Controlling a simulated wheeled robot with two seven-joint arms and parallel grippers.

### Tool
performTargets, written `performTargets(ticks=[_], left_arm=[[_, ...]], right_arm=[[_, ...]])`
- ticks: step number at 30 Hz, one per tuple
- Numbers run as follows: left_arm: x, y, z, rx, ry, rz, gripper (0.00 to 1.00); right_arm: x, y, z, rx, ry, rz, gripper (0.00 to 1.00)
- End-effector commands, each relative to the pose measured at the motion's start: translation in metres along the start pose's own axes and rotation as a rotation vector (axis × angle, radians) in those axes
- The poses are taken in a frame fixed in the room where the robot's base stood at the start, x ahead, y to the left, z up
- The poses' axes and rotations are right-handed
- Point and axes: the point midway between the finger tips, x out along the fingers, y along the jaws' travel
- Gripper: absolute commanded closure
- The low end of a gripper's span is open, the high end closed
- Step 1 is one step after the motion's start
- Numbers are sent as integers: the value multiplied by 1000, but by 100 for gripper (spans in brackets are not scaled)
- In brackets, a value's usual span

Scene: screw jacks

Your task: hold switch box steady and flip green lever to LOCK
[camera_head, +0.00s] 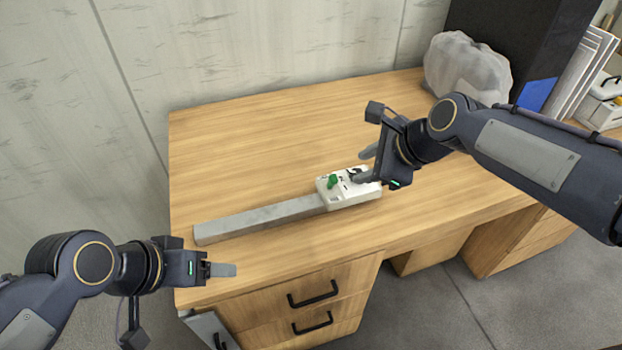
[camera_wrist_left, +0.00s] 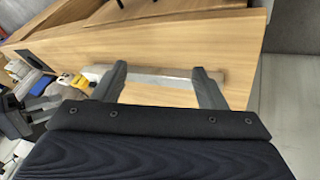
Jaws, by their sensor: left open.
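The white switch box (camera_head: 362,190) sits on the wooden desk at the right end of a long grey bar. Its green lever (camera_head: 333,181) stands up near the box's left side; I cannot read the label. My right gripper (camera_head: 365,164) is over the box's right end, with its two fingers apart and one overlapping the box; I cannot tell if it touches. My left gripper (camera_head: 222,269) is open and empty, at the desk's front left corner, well away from the box. The left wrist view shows the bar (camera_wrist_left: 150,79) beyond the spread left fingers (camera_wrist_left: 158,85).
The grey bar (camera_head: 262,219) lies on the desk (camera_head: 250,135) left of the box. A clear bag (camera_head: 465,68) and a black cabinet (camera_head: 520,40) stand at the back right. The desk's back left is clear. Drawers with black handles (camera_head: 313,293) are below the front edge.

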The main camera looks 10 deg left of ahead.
Motion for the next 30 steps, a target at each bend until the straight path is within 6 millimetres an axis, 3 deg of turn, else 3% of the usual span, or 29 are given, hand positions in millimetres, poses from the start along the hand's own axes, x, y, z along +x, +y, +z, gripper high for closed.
performTargets(ticks=[8, 14, 18, 24, 30], left_arm=[[12, 8, -66, 330, -177, -37, 35], [44, 24, -117, 608, -316, -55, 35], [78, 40, -147, 799, -412, -60, 35], [129, 65, -174, 1027, -528, -60, 35], [160, 80, -183, 1149, -590, -59, 35]], right_arm=[[0, 0, 0, -2, 0, 1, 64], [0, 1, 0, -2, 0, 1, 64], [0, 1, 0, -2, 0, 1, 64], [0, 1, 0, -2, 0, 1, 64], [0, 1, 0, -2, 0, 1, 64]])
